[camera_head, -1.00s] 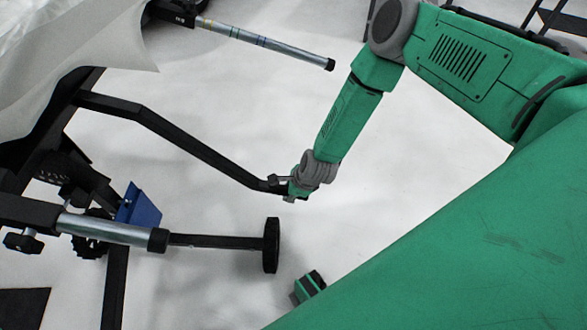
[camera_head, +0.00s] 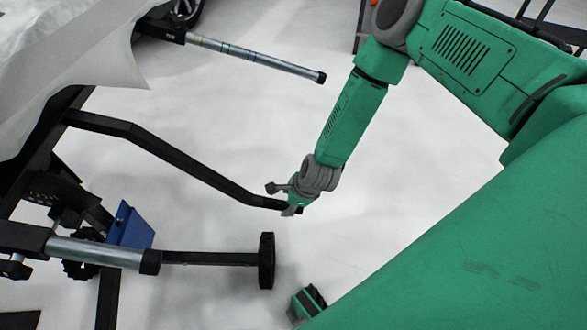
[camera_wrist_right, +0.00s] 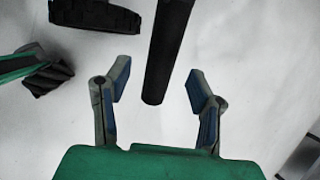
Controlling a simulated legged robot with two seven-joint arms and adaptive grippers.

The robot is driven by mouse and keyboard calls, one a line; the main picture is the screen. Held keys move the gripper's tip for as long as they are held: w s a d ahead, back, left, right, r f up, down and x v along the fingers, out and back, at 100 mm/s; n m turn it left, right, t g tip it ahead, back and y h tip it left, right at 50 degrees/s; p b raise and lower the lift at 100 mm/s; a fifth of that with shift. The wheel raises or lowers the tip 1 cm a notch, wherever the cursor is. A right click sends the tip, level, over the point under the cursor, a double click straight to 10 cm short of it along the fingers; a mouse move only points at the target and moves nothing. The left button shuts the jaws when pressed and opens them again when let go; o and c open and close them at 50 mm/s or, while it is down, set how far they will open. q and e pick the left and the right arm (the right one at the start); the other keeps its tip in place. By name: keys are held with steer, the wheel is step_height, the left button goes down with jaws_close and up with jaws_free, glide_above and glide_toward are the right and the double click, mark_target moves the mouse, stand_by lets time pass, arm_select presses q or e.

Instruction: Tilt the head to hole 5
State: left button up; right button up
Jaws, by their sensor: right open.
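A black bent bar (camera_head: 165,152) runs from the machine frame at the left down to my right gripper (camera_head: 280,199) in the head view. My right gripper is open around the bar's free end. In the right wrist view the two fingers of the gripper (camera_wrist_right: 158,82) are spread, and the bar's end (camera_wrist_right: 164,70) lies between them, apart from both. I cannot make out the head or any numbered hole.
A silver tube with coloured bands (camera_head: 250,56) juts out above, another silver tube (camera_head: 95,252) below. A black wheel (camera_head: 266,261) stands on a leg below my gripper. White sheet (camera_head: 75,50) covers the upper left. White floor (camera_head: 420,190) is clear at the middle right.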

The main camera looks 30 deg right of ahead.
steer(key=v, duration=0.6)
steer(key=shift+s+r, duration=0.2)
steer(key=shift+r, duration=0.15)
steer(key=s+d+r+n+g+h, duration=0.1)
steer(key=s+n+g, duration=0.1)
steer(key=s+n, duration=0.95)
steer(key=s+d+r+n+g+h, duration=0.1)
steer(key=s+r+n+g, duration=0.1)
steer(key=s+n, duration=0.95)
step_height(320, 180, up, 18)
steer(key=w+n+p, duration=0.2)
steer(key=p, duration=1.6)
steer(key=shift+w+n, duration=0.15)
steer(key=shift+n, duration=0.25)
steer(key=shift+d+f, duration=0.15)
steer(key=shift+f, duration=0.05)
